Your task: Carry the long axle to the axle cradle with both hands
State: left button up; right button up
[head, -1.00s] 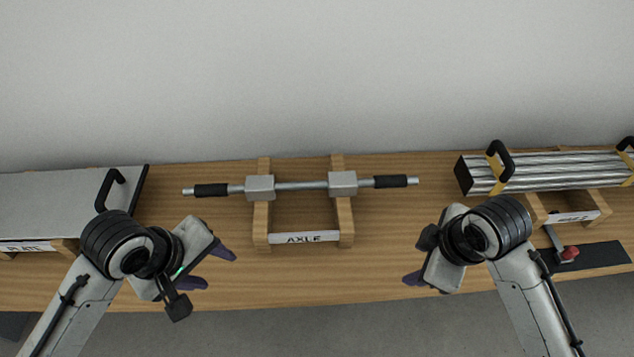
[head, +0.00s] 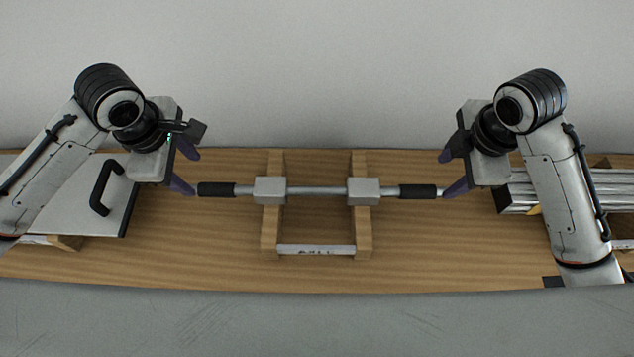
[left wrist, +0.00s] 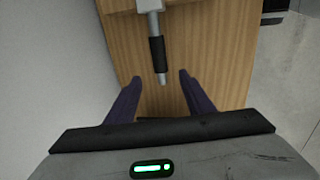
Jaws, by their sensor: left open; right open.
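The long axle (head: 317,191), a silver rod with two grey blocks and a black grip near each end, lies level across a wooden stand (head: 270,231) whose front label read AXLE. My left gripper (head: 193,172) is open at the axle's left end. In the left wrist view the axle's tip and black grip (left wrist: 157,55) line up between the open fingers (left wrist: 160,77), without visible contact. My right gripper (head: 444,176) is open at the axle's right end, partly hiding its tip. I see no other stand identifiable as an axle cradle.
A grey plate with a black handle (head: 101,188) lies at the left, partly behind my left arm. A bundle of silver bars (head: 523,194) lies at the right behind my right arm. The wooden bench (head: 210,255) is clear in front of the stand.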

aim_at(206, 187)
pick_arm(q)
jog(key=shift+w+f, duration=0.35)
jog(key=shift+f, duration=1.35)
jog(key=shift+w+f, duration=0.3)
jog(key=shift+f, duration=1.4)
jog(key=shift+w+f, duration=0.35)
jog(key=shift+f, duration=1.35)
pick_arm(e)
jog(key=shift+w+f, duration=0.35)
jog(key=shift+f, duration=1.35)
jog(key=shift+w+f, duration=0.3)
jog(key=shift+f, duration=1.4)
jog(key=shift+w+f, duration=0.35)
jog(key=shift+f, duration=1.35)
pick_arm(q)
grip_shut()
pick_arm(e)
grip_shut()
pick_arm(q)
jog(key=shift+w+r, duration=0.15)
jog(key=shift+r, duration=0.1)
pick_arm(e)
jog(key=shift+w+r, duration=0.2)
jog(key=shift+r, duration=0.05)
